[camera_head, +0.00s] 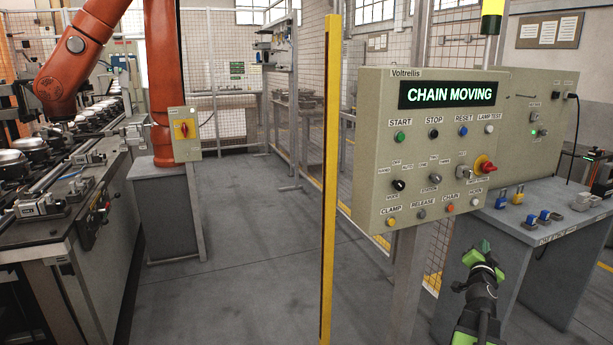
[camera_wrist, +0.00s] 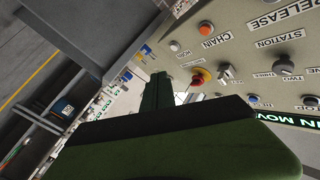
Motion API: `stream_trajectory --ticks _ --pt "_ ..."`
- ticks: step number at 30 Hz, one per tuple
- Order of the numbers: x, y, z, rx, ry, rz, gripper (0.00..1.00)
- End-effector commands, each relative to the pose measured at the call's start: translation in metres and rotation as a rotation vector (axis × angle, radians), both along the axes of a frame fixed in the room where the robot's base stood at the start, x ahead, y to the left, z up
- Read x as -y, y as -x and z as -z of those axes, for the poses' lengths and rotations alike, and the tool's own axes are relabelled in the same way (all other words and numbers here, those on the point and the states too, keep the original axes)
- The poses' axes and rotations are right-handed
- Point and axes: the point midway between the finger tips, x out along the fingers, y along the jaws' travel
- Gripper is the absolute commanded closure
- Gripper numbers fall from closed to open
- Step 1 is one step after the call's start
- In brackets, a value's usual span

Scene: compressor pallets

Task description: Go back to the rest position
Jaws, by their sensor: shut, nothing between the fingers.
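My gripper (camera_head: 486,246) is shut and empty at the lower right of the head view. It stands below the control panel (camera_head: 378,160), in front of the grey table, and appears apart from both. In the wrist view, the closed dark green fingers (camera_wrist: 158,92) point toward the panel's lower edge, with nothing between them. The panel's lit display (camera_head: 449,93) reads "CHAIN MOVING". The red emergency knob (camera_head: 486,166) and the chain button (camera_head: 450,207) also show in the wrist view, tilted.
A grey table (camera_head: 525,236) with blue and yellow padlocks (camera_head: 517,197) stands at right. A yellow post (camera_head: 329,180) stands left of the panel. An orange robot arm (camera_head: 72,65) hangs over a line of compressors (camera_head: 12,163) at left. The grey floor (camera_head: 240,250) between is clear.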

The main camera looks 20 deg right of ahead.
Motion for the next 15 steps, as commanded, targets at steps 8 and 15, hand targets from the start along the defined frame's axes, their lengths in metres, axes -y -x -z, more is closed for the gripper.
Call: stream_trajectory --ticks 8,15 --pt "-0.092 -0.074 0.062 -0.277 -0.119 0.014 1.0" --pt "-0.26 -0.127 0.152 -0.742 -0.271 -0.173 1.0"
